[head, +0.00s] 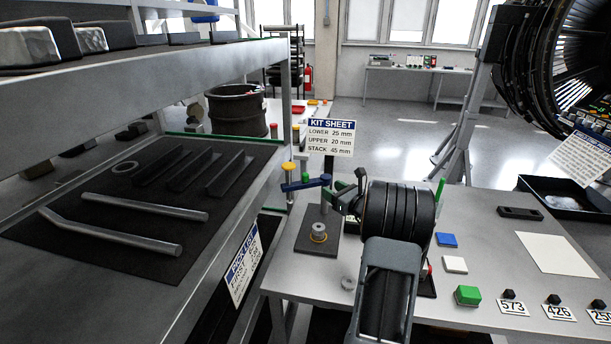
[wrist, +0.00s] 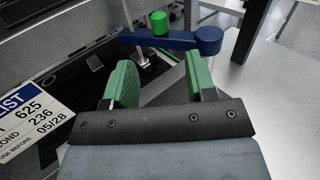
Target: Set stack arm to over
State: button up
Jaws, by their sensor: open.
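The stack arm (head: 304,184) is a blue bar that reaches sideways near the top of a thin upright post, above a dark base plate (head: 320,246). A green cylinder (wrist: 160,22) shows behind the bar. My gripper (head: 343,192) has green fingers and is just right of the arm. In the wrist view the gripper (wrist: 160,76) is open, with nothing between its fingers.
A kit sheet sign (head: 331,138) stands behind the post. A grey shelf (head: 225,60) with a dark mat (head: 90,205) is at the left. The bench (head: 400,312) holds blue, white and green blocks (head: 467,295) to the right.

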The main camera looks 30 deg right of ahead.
aim_at(305, 173)
jog(key=w+p, duration=0.1)
jog(key=w, duration=0.3)
jog(key=w+a+p, duration=0.1)
jog(key=w, duration=0.4)
jog(key=w+a+p, duration=0.1)
jog(key=w, duration=0.3)
jog(key=shift+w+a, duration=0.15)
jog(key=shift+w, duration=0.15)
grip_shut()
